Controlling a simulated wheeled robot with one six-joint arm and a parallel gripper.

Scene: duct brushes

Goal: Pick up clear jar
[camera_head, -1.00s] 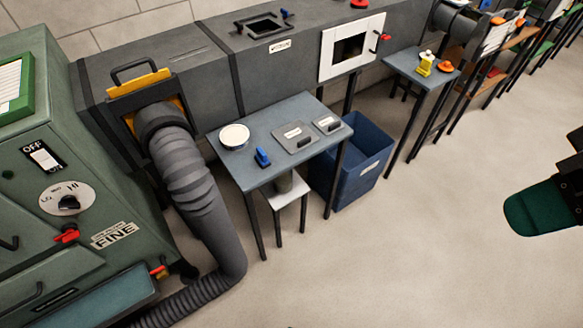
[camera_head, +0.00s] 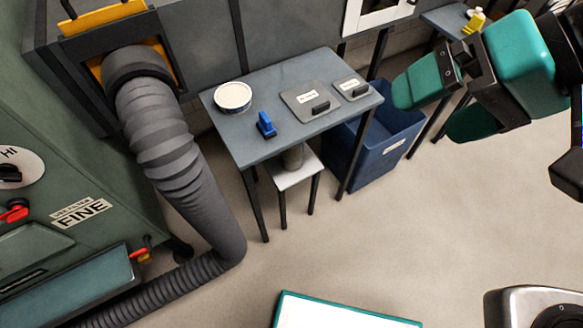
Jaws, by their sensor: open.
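A greyish, see-through-looking cylinder (camera_head: 294,157), which may be the clear jar, stands on a small white stool (camera_head: 293,174) under the grey-blue table. The table top hides its upper part, so I cannot be sure what it is. My gripper (camera_head: 433,108) has teal fingers, is open and empty, and shows at the right, to the right of the table and in front of the blue bin in the picture. It is well apart from the cylinder.
The table (camera_head: 262,94) carries a white round tin (camera_head: 233,97), a blue clamp-like piece (camera_head: 265,124) and two grey handled plates (camera_head: 311,101). A blue bin (camera_head: 375,150) stands right of the stool. A ribbed hose (camera_head: 178,160) runs down at left.

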